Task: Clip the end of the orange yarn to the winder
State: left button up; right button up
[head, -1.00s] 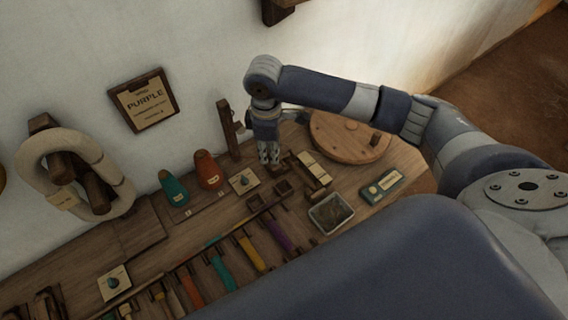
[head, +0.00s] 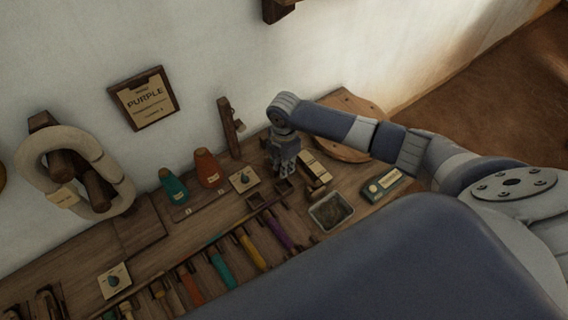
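An orange cone of yarn (head: 208,168) stands on the bench beside a teal cone (head: 173,186). Its loose yarn end is too small to make out. A round wooden disc (head: 357,106), which looks like the winder, lies at the back right of the bench, partly hidden behind my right arm. My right gripper (head: 287,170) points down over the bench, right of the orange cone and left of the disc. Its fingers are small and dark, and I cannot tell whether they are open or hold anything. My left gripper is out of view.
An upright wooden post (head: 230,128) stands near the wall. A pale wooden block (head: 313,168), a metal-rimmed tray (head: 331,211) and a green box (head: 382,186) sit near my gripper. Several coloured bobbins, including a purple one (head: 278,231), line the front. A PURPLE sign (head: 145,99) hangs on the wall.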

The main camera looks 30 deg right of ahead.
notch_tip(320, 180, down, 5)
jog(key=b, duration=0.4)
jog(key=shift+b, duration=0.4)
jog(key=shift+f+b, duration=0.55)
jog(key=shift+f, duration=0.95)
jog(key=o, duration=0.9)
jog(key=shift+c, duration=0.2)
jog(key=shift+o, duration=0.6)
jog(key=shift+o, duration=1.1)
jog(key=shift+r, duration=0.1)
